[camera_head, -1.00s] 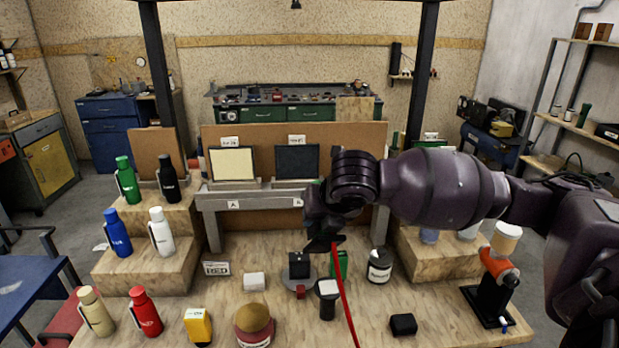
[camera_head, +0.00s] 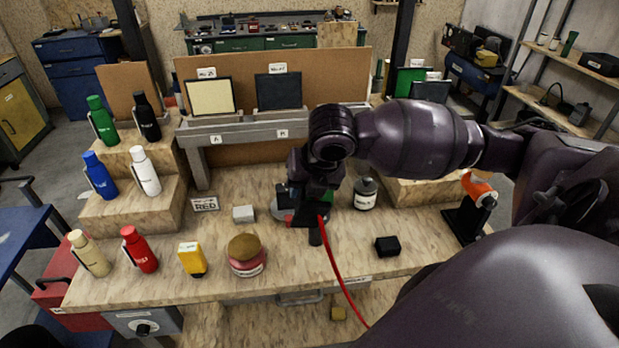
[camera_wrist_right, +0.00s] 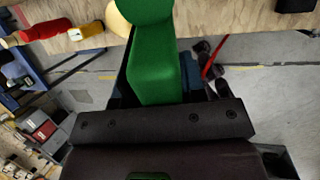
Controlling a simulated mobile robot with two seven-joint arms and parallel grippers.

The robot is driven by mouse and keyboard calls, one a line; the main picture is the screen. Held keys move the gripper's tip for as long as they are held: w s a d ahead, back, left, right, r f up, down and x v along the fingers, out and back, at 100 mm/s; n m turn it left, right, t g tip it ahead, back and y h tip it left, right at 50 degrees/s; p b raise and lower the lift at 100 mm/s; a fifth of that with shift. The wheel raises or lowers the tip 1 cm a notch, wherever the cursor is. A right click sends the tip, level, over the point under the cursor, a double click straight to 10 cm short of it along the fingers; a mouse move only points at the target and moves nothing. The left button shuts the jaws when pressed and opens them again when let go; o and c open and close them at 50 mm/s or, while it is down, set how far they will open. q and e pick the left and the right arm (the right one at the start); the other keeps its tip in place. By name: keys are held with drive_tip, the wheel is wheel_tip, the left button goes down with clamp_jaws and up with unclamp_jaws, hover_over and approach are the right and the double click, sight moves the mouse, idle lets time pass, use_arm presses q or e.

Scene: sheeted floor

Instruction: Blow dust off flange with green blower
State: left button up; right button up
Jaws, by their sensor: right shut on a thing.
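My right gripper (camera_head: 312,205) is shut on the green blower (camera_wrist_right: 153,72). In the right wrist view the green body sits between the dark fingers. In the head view only a small green part (camera_head: 327,198) shows beside the fingers, and a red hose (camera_head: 340,275) runs down from there. A grey round disc, which looks like the flange (camera_head: 276,213), lies on the bench just left of the gripper, with a dark block and a small red piece on or beside it. The gripper partly hides it. I cannot make out dust. My left gripper is not in view.
A white block (camera_head: 243,214), brown-topped pot (camera_head: 245,255) and yellow item (camera_head: 192,259) stand left. The bench front has bare patches.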

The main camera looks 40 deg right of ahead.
drive_tip(key=shift+w+f, duration=0.2)
drive_tip(key=shift+f, duration=0.3)
drive_tip(key=shift+d+f, duration=0.15)
drive_tip(key=s+d, duration=0.6)
drive_tip(key=d, duration=0.6)
drive_tip(key=shift+s, duration=0.3)
drive_tip(key=shift+d, duration=0.1)
